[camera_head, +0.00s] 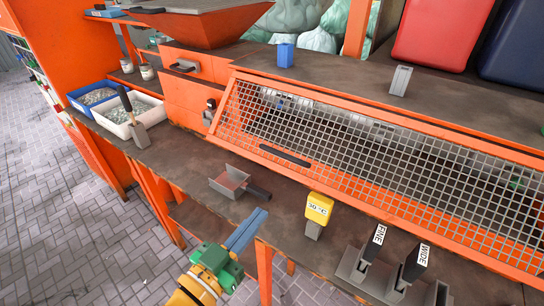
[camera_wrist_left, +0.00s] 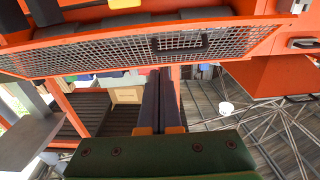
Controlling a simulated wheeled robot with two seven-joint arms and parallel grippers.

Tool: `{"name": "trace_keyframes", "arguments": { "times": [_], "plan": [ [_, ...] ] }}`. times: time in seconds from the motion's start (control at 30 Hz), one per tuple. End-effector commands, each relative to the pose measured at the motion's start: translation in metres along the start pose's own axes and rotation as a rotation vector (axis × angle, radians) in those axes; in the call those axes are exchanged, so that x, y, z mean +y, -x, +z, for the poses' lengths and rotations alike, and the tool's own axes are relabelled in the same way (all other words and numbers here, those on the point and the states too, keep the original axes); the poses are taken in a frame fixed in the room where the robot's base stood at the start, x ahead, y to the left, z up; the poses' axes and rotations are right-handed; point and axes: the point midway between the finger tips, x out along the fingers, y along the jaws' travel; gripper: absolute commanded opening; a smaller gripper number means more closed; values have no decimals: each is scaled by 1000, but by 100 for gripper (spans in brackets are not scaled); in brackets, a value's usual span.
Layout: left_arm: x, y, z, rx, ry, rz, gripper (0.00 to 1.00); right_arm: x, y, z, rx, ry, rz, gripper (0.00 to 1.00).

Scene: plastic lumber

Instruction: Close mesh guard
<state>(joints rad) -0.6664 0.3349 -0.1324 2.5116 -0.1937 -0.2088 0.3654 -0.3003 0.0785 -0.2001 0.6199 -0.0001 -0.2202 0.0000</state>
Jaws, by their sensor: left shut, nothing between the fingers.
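The mesh guard is an orange frame with grey wire mesh (camera_head: 345,150), sloping along the back of the bench. I cannot tell from these views whether the guard is fully down. My left gripper (camera_head: 248,226) has blue fingers pressed together and empty. It is over the front edge of the bench, in front of the guard and apart from it. In the left wrist view, the fingers (camera_wrist_left: 160,90) point toward the mesh (camera_wrist_left: 110,53) and the handle (camera_wrist_left: 180,43). My right gripper is not in view.
A small scoop (camera_head: 233,183) lies between my left gripper and the handle. A yellow-tagged block (camera_head: 319,208) and the FINE (camera_head: 370,254) and WIDE (camera_head: 411,266) levers stand to the right. A white tray (camera_head: 128,110) and a blue tray (camera_head: 92,94) are at the left.

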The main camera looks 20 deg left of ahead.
Motion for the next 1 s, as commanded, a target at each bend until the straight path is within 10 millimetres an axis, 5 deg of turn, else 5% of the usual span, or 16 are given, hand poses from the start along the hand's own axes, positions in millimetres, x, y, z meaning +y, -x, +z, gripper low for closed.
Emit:
{"name": "trace_keyframes", "arguments": {
  "times": [0.6,1.0],
  "plan": [
    [0,-100,10,8,-2,3,0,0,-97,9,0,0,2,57],
    [0,-126,32,1,-2,1,0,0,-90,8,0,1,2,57]
  ]
}}
